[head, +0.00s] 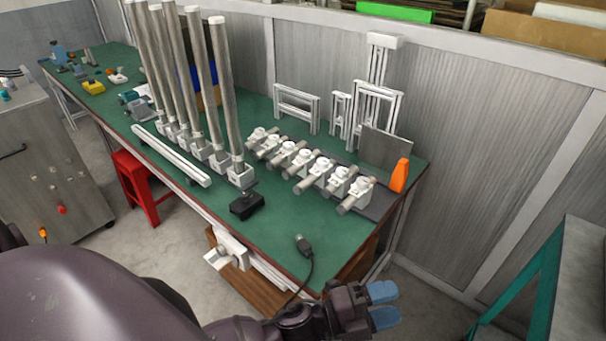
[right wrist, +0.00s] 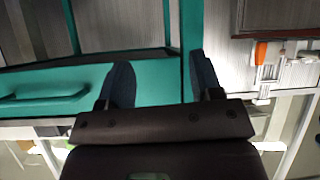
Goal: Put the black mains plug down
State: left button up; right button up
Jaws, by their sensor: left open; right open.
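The black mains plug (head: 303,243) lies on the green bench top (head: 262,235) near its front right edge. Its dark cable runs down over the front edge towards my left arm, and its far end is hidden. My left gripper (head: 384,304) has blue fingertips held apart, with nothing seen between them. It is to the right of the plug and nearer to me, clear of the bench edge. My right gripper (right wrist: 162,80) shows in the right wrist view, open and empty, in front of a teal surface. It does not show in the head view.
A black box (head: 246,206) sits left of the plug. Upright rollers (head: 226,95) and a row of white clamps (head: 322,172) stand behind, with an orange bottle (head: 399,176) at the right. A red stool (head: 135,185) is under the bench. The bench around the plug is clear.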

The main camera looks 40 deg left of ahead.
pick_arm(q)
jog(key=s+a+f+n+g+y, duration=0.1)
jog(key=s+a+f+n+y, duration=0.4)
jog(key=a+n, duration=0.5)
jog(key=s+a+f+n+g+y, duration=0.2)
jog(key=s+a+f+n+y, duration=0.3)
jog(key=a+f+n+y, duration=0.4)
jog(key=a+f+n, duration=0.1)
jog(key=n, duration=0.2)
jog(key=shift+a+f, duration=0.25)
jog(key=shift+a, duration=0.05)
